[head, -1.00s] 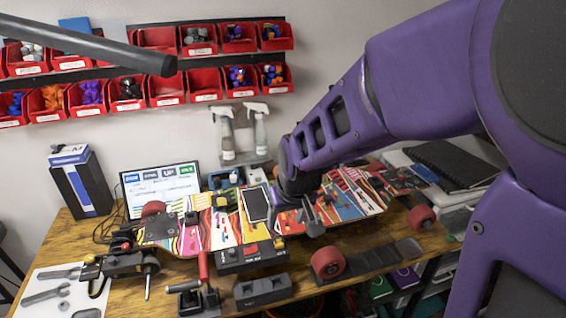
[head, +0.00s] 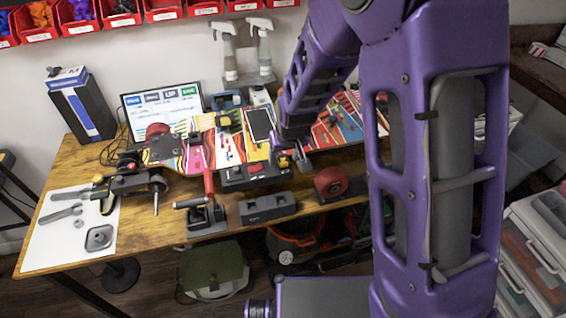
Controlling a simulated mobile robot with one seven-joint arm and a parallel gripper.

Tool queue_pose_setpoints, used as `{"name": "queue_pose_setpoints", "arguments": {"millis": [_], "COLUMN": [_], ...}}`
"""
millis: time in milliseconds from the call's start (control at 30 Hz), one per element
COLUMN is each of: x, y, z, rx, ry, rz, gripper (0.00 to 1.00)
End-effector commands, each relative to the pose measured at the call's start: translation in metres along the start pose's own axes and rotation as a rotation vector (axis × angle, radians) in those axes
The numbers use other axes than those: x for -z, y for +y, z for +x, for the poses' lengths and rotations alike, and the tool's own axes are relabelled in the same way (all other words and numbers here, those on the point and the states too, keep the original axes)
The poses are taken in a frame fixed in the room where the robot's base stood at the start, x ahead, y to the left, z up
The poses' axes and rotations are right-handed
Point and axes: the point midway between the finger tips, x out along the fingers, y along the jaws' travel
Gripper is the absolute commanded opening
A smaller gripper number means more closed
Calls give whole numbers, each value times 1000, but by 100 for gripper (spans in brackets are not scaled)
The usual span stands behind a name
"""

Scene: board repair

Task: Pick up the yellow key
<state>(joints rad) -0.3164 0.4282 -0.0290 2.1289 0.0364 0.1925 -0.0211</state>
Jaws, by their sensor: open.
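I cannot make out the yellow key for certain. A small yellow spot (head: 276,143) shows at the front edge of the multicoloured skateboard deck (head: 196,150), close to my gripper, but it is too small to identify. My gripper (head: 293,160) points down at the front edge of the deck, right of a dark box with a red part (head: 249,174). Its fingers are apart and I see nothing held between them. My arm hides part of the deck's right side.
A clamp with a red handle (head: 207,205) and a dark grey block (head: 267,207) stand at the table's (head: 150,222) front. A red wheel (head: 331,184) is right of the block. A white mat (head: 62,228) with wrenches lies left. Spray bottles (head: 229,60) stand behind.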

Motion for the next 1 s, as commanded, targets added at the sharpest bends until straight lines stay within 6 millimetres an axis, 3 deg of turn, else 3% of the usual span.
{"name": "queue_pose_setpoints", "arguments": {"millis": [100, 333, 700, 1000], "x": [-1, 0, 0, 0], "y": [0, 0, 0, 0], "z": [12, 11, 11, 11], "rx": [0, 0, 0, 0], "ry": [0, 1, 0, 1], "rz": [0, 0, -1, -1], "gripper": [65, 65, 0, 0]}}
